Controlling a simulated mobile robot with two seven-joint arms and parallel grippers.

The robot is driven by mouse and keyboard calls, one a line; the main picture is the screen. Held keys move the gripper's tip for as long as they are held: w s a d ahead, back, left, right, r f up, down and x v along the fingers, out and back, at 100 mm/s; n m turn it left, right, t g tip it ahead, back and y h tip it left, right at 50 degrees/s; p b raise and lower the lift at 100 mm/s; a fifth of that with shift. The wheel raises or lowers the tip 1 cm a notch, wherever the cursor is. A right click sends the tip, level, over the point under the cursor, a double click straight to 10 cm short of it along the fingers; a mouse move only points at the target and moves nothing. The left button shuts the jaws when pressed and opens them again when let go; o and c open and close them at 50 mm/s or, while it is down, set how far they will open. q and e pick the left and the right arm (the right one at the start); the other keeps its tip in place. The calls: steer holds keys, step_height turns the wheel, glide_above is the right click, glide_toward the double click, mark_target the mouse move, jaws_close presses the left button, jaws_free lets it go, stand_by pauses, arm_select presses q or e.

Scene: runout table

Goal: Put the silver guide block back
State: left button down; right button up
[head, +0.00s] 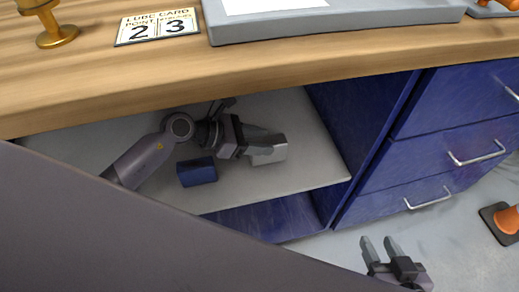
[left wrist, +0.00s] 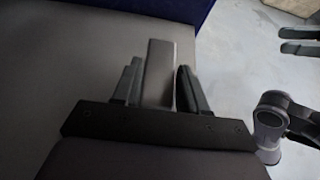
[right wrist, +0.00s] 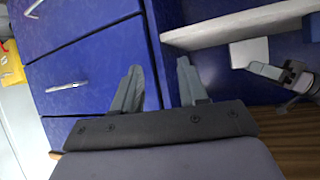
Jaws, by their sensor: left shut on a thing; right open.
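The silver guide block (head: 268,157) is a pale grey block between the fingers of my left gripper (head: 262,146), inside the open shelf bay under the bench top. In the left wrist view the block (left wrist: 160,70) stands out past the fingers, which are shut on it. It also shows in the right wrist view (right wrist: 250,52) at the left gripper's tips. Whether it touches the shelf, I cannot tell. My right gripper (head: 380,246) is open and empty, low in front of the cabinet; its spread fingers show in the right wrist view (right wrist: 158,85).
A dark blue block (head: 197,172) sits on the pale shelf (head: 310,165), left of the held block. The bench top (head: 90,80) overhangs the bay. Blue drawers (head: 440,150) with handles stand to the right. An orange cone (head: 507,220) is on the floor at far right.

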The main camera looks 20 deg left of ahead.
arm_select(q)
step_height(320, 180, down, 3)
steer(key=shift+r+b, duration=0.15)
steer(key=shift+b, duration=0.3)
steer(key=shift+f, duration=0.3)
steer(key=c, duration=0.6)
jaws_free()
arm_select(e)
steer(key=shift+w+a+r, duration=0.25)
steer(key=shift+a, duration=0.15)
